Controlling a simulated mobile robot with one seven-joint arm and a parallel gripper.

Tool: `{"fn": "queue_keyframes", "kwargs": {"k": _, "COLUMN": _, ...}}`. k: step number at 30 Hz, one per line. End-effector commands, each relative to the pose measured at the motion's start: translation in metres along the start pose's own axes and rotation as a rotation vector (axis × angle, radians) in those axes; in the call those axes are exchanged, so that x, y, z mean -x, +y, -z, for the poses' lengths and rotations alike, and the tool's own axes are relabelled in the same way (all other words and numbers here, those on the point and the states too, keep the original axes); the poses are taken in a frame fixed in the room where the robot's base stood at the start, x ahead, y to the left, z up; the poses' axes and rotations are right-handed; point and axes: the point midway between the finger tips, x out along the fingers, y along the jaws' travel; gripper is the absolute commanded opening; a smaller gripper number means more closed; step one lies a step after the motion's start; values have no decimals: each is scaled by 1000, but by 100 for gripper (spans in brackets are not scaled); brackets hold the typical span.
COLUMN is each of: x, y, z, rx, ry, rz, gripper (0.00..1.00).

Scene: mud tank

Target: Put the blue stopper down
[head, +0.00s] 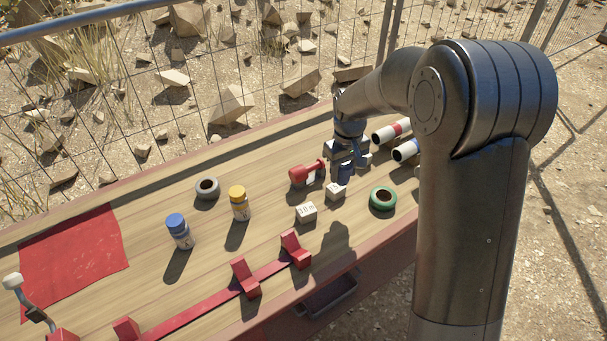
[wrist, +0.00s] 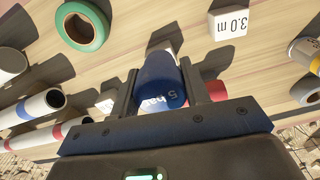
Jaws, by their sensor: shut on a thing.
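The blue stopper (head: 345,172) is between the fingers of my gripper (head: 347,160), over the far right part of the wooden bench. In the wrist view the blue stopper (wrist: 158,80) shows white lettering, and the fingers of my gripper (wrist: 160,88) are shut on its two sides. I cannot tell whether its lower end touches the bench.
A red stopper (head: 304,174) lies just left of my gripper. A block marked 3.0 m (head: 306,214), a green ring (head: 383,199) and white tubes (head: 390,131) are near. Blue-capped (head: 179,231) and yellow-capped bottles (head: 239,204), a grey ring (head: 207,188) and a red cloth (head: 72,262) are further left.

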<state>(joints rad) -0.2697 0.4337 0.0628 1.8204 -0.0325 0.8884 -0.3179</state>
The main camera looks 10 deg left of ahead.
Motion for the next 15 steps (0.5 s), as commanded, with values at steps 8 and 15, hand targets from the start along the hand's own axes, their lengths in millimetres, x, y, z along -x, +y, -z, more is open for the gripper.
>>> {"fn": "queue_keyframes", "kwargs": {"k": 8, "x": 17, "y": -65, "z": 32, "rx": 267, "ry": 1, "rz": -1, "gripper": 19}}
{"fn": "queue_keyframes", "kwargs": {"k": 15, "x": -3, "y": -101, "z": 55, "rx": 296, "ry": -3, "rz": 0, "gripper": 19}}
